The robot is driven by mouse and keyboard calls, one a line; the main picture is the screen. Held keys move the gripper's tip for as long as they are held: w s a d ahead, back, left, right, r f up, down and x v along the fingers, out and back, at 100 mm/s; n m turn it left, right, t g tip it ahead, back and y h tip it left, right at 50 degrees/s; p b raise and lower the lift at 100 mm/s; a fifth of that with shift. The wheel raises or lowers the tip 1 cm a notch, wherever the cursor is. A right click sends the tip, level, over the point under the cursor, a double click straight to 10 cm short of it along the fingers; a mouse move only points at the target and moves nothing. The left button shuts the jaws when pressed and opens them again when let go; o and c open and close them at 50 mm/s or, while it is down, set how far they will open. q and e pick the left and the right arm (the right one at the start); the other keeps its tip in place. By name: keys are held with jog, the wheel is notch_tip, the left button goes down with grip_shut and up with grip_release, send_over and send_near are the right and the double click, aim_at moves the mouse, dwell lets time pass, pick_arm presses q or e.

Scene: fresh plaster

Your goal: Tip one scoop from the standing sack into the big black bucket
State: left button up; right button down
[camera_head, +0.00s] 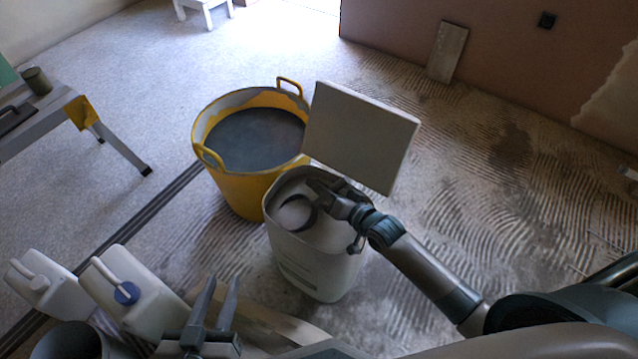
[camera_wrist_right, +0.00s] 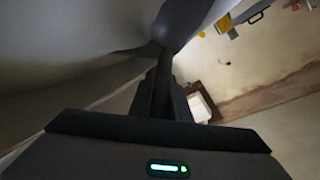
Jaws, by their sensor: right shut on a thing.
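The standing sack (camera_head: 318,265), pale and open at the top, stands upright on the floor in the middle of the head view. My right gripper (camera_head: 322,192) is at its mouth, shut on the scoop (camera_head: 297,213), whose dark curved edge shows inside the sack. How full the scoop is cannot be told. In the right wrist view the right gripper (camera_wrist_right: 163,75) is dark beside a pale wall. A dark grey round container (camera_head: 62,343) is cut off at the bottom left; I cannot tell if it is the big black bucket. My left gripper (camera_head: 221,285) is open and empty at the bottom.
A yellow two-handled tub (camera_head: 240,190) with dark grey contents stands just behind and left of the sack. A pale flat board (camera_head: 360,137) is behind the sack. White jugs (camera_head: 135,295) stand front left. A work table (camera_head: 45,125) is far left. Ridged floor lies open at right.

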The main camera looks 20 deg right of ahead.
pick_arm(q)
jog(key=s+a+f+g+y+p, duration=0.5)
jog(key=s+a+f+g+p, duration=0.4)
jog(key=a+f+g+p, duration=0.1)
jog(key=shift+s+a+f+n+p, duration=0.3)
jog(key=shift+a+f+n+p, duration=0.15)
jog(key=shift+a+f, duration=0.35)
dwell(0.5)
jog(key=shift+f, duration=0.1)
dwell(0.4)
